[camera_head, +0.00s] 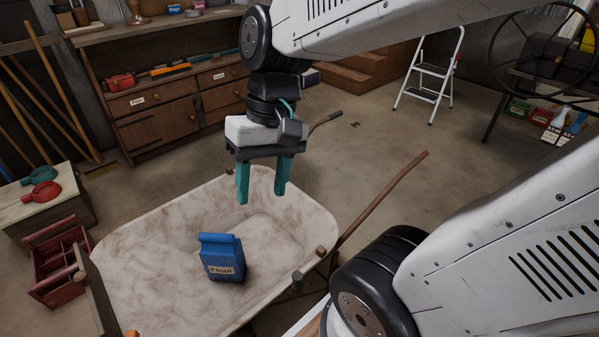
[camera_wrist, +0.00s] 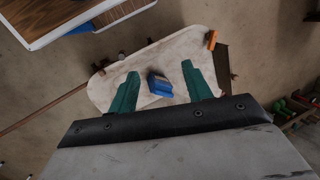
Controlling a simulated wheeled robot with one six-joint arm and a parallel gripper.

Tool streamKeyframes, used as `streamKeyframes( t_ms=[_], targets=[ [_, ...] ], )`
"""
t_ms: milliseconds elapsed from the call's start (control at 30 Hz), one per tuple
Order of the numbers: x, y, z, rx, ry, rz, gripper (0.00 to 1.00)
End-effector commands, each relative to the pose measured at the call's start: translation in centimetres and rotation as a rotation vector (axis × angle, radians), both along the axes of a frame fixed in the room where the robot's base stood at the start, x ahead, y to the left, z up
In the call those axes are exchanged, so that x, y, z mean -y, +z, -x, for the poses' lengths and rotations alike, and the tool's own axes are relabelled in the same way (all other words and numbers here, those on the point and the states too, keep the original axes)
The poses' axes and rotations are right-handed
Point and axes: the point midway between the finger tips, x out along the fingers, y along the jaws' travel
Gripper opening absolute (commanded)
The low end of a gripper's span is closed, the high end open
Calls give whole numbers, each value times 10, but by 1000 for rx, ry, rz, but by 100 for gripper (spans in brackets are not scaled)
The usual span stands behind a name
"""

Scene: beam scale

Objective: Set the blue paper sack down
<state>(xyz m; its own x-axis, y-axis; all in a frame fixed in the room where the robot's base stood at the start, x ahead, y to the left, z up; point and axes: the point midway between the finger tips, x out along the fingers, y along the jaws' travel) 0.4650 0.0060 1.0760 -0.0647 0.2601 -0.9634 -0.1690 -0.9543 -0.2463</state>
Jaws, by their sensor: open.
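The blue paper sack (camera_head: 222,259), labelled Flour, stands in the whitish wheelbarrow tray (camera_head: 150,225), towards its front. My gripper (camera_head: 263,197) has teal fingers spread apart with nothing between them. It hangs above the tray's back part, clear of the sack. In the wrist view the sack (camera_wrist: 159,85) shows between the open fingers of my gripper (camera_wrist: 162,78), well below them, with the tray (camera_wrist: 115,85) around it. The sack's underside is hidden.
Wooden handles (camera_head: 385,197) stick out from the wheelbarrow to the right. A red wooden crate (camera_head: 57,266) and a small box stand (camera_head: 45,205) with red and teal scale pans are at the left. A wooden workbench (camera_head: 165,100) stands behind.

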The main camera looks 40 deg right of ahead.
Motion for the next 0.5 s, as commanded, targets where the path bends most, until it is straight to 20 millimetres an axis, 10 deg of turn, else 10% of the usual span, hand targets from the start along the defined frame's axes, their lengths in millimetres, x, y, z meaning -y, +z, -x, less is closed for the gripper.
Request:
streamKeyframes(
  t_ms=[500],
  targets=[
    [37,24,45,202,145,273,49]
  ],
)
